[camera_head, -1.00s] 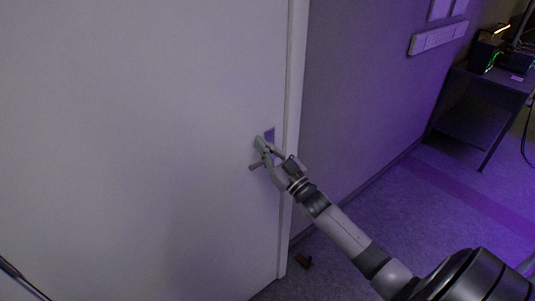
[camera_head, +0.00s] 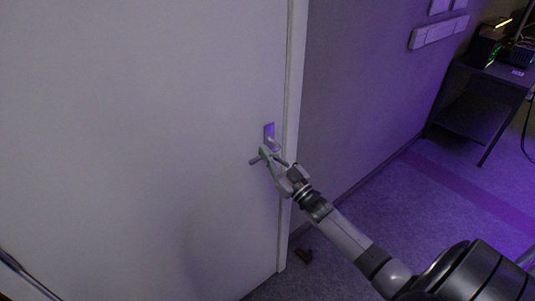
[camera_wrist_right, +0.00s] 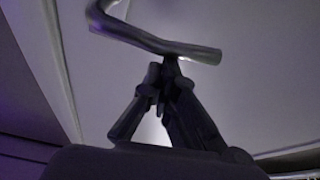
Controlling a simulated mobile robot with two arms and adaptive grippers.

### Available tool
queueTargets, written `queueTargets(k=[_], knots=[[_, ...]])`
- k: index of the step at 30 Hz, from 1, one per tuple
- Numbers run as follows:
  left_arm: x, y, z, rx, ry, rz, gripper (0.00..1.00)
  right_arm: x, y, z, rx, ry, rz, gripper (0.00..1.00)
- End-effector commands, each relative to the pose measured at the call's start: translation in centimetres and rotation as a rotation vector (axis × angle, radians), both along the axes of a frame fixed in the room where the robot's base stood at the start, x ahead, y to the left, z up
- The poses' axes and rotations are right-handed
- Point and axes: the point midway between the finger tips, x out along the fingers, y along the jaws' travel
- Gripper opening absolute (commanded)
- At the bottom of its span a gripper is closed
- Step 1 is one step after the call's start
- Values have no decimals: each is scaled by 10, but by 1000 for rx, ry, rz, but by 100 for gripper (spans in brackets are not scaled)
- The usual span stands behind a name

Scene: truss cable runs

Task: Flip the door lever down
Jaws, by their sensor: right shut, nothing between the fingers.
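The door lever (camera_head: 254,161) is a grey metal bar near the right edge of the white door (camera_head: 140,130). Its plate (camera_head: 269,131) shows just above it, and its free end points left and slopes slightly downward in the head view. My right gripper (camera_head: 265,151) is shut and empty, with its fingertips at the lever, hiding part of the bar. In the right wrist view the fingertips (camera_wrist_right: 172,62) are right beside the bent lever (camera_wrist_right: 165,45); I cannot tell whether they touch.
The door frame (camera_head: 294,100) and a purple-lit wall (camera_head: 350,100) stand to the right of the door. A dark table (camera_head: 490,90) with equipment is at the far right. The carpet beyond is mostly clear.

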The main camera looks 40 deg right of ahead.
Motion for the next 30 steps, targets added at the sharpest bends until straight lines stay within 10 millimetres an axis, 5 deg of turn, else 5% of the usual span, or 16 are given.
queueTargets(k=[14, 30], knots=[[0, 0, -17, 0, -1, 0, 18, 0, 3, -16, -141, -5, -1, 0], [0, 0, -52, 0, -1, 1, 18, 0, 2, -46, -550, -35, -2, 0]])
